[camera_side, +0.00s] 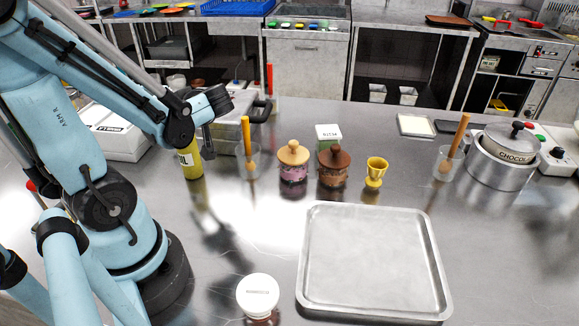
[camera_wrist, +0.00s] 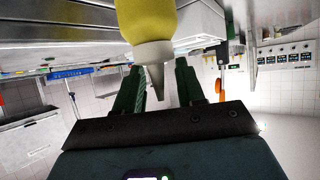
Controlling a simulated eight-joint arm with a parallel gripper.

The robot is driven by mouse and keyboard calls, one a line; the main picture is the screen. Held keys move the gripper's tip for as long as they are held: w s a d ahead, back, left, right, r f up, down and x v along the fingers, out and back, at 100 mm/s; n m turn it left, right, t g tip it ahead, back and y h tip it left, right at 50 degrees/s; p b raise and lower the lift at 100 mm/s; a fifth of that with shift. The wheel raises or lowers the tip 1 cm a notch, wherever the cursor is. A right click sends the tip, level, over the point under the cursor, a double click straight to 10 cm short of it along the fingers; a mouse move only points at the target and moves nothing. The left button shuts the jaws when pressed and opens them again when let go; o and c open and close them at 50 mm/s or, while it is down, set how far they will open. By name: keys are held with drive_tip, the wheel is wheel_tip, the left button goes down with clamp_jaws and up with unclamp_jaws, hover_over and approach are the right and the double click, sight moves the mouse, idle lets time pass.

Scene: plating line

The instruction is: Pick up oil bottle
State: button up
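The oil bottle (camera_side: 190,162) is a yellow squeeze bottle standing upright on the steel counter at the left, with its top hidden behind my wrist in the side view. In the wrist view the yellow bottle (camera_wrist: 147,18) shows inverted at the top, with its white cap and grey tapered nozzle. My gripper (camera_wrist: 158,70) is open, with one dark green finger on each side of the nozzle. Gaps show between the nozzle and both fingers.
Glass cups with spatulas (camera_side: 247,160), a pink jar (camera_side: 293,164), a brown jar (camera_side: 334,168) and a yellow egg cup (camera_side: 376,172) stand right of the bottle. An empty metal tray (camera_side: 370,262) lies in front. A white appliance (camera_side: 112,135) is behind at left.

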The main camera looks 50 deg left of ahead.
drive_tip(key=shift+a+f, duration=0.1)
drive_tip(key=shift+a, duration=0.1)
clamp_jaws()
idle(0.6)
